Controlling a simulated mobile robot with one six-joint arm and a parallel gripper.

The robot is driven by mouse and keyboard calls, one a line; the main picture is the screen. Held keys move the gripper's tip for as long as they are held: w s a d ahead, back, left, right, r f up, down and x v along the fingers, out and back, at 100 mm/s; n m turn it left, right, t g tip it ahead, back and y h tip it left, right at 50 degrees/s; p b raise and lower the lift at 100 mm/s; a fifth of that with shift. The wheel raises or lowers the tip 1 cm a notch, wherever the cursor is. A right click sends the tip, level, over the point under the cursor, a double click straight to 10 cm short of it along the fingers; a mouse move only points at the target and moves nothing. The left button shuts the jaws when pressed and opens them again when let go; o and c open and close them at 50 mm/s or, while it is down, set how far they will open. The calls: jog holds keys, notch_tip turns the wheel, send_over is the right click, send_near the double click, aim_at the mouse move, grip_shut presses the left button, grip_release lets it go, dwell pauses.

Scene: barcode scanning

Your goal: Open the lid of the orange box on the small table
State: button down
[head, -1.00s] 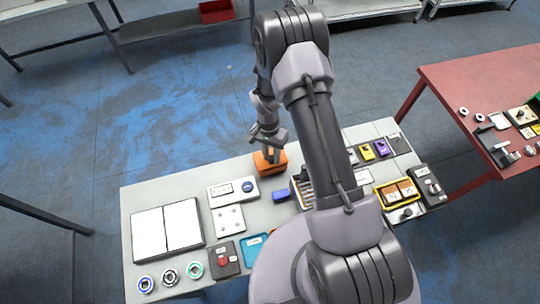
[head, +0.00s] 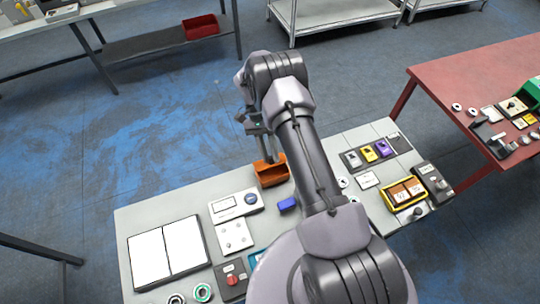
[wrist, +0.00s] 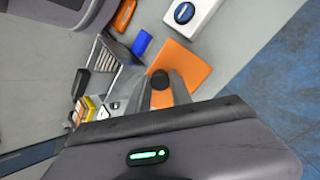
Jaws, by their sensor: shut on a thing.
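The orange box (head: 272,178) stands at the far edge of the small table (head: 140,215). In the head view its lid looks tilted up, though my gripper partly covers it. My gripper (head: 268,152) is over the box, coming down from above. In the wrist view a flat orange panel (wrist: 188,65) of the box lies beyond my fingers. My gripper (wrist: 162,90) is shut on the lid's handle, with a dark round end (wrist: 159,78) between the fingers. The lid's hinge and the box's inside are not clearly visible.
A blue block (head: 288,204) lies just in front of the box. A white device with a blue button (head: 236,204) is to the left. A yellow tray (head: 403,193) and several small items are to the right. A red table (head: 470,75) stands beyond.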

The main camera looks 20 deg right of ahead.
jog(key=c, duration=1.1)
grip_release()
jog(key=shift+c, duration=0.2)
jog(key=v, duration=1.2)
